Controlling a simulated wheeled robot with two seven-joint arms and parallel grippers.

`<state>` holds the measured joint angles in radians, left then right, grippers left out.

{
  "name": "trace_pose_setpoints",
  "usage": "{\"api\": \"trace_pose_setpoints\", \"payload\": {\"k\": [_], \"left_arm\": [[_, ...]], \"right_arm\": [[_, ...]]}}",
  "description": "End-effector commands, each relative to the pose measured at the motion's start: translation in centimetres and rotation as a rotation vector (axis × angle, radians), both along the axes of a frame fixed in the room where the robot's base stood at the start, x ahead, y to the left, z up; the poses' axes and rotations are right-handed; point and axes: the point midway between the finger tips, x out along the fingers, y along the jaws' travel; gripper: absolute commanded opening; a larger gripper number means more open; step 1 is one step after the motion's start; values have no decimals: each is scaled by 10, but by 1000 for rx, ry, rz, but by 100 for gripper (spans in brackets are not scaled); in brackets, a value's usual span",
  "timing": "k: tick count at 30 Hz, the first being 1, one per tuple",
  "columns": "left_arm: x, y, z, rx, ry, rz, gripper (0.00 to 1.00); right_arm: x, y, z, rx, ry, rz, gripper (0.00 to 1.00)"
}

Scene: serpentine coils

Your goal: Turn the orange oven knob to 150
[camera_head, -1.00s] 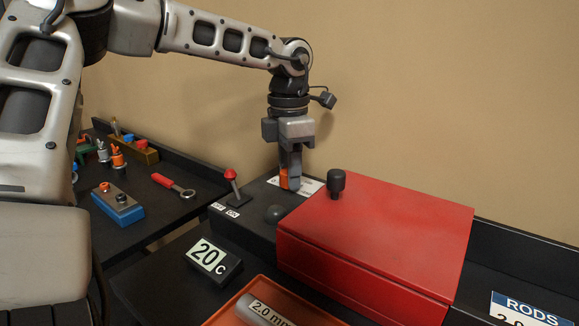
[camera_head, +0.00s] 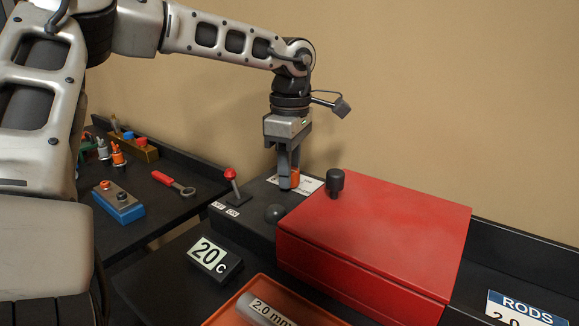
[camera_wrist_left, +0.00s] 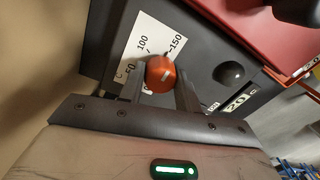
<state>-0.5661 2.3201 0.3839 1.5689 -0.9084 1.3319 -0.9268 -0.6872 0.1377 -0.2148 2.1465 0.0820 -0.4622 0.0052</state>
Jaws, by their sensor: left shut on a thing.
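The orange oven knob (camera_head: 296,178) stands on the black panel left of the red oven box, beside a white label. My left gripper (camera_head: 289,182) points down over it and is shut on it, with a finger on either side. In the left wrist view the knob (camera_wrist_left: 160,74) sits between the two fingers (camera_wrist_left: 160,90). The white dial label (camera_wrist_left: 152,48) there shows 100 and 150, with other marks partly hidden by the knob and a finger. I cannot tell exactly which mark the knob points at. The display (camera_head: 215,259) reads 20 C. My right gripper is not in view.
The red oven box (camera_head: 375,245) with a black knob on top (camera_head: 336,183) stands close to the right of my left gripper. A red-topped lever (camera_head: 231,186) and a dark dome (camera_head: 275,213) are on the same panel. An orange tray (camera_head: 290,295) lies in front.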

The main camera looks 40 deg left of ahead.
Motion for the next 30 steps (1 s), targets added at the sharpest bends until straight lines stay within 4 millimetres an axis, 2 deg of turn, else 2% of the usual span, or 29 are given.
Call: {"api": "trace_pose_setpoints", "payload": {"k": [16, 17, 19, 30], "left_arm": [[0, 0, 0, 0, 1, -29, 10], [0, 0, 0, 0, 1, -29, 36], [0, 0, 0, 0, 1, -29, 55], [1, 0, 5, 1, -2, -27, 55]], "right_arm": [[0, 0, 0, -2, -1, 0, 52], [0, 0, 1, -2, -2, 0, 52], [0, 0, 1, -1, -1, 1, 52], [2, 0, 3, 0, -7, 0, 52]]}}
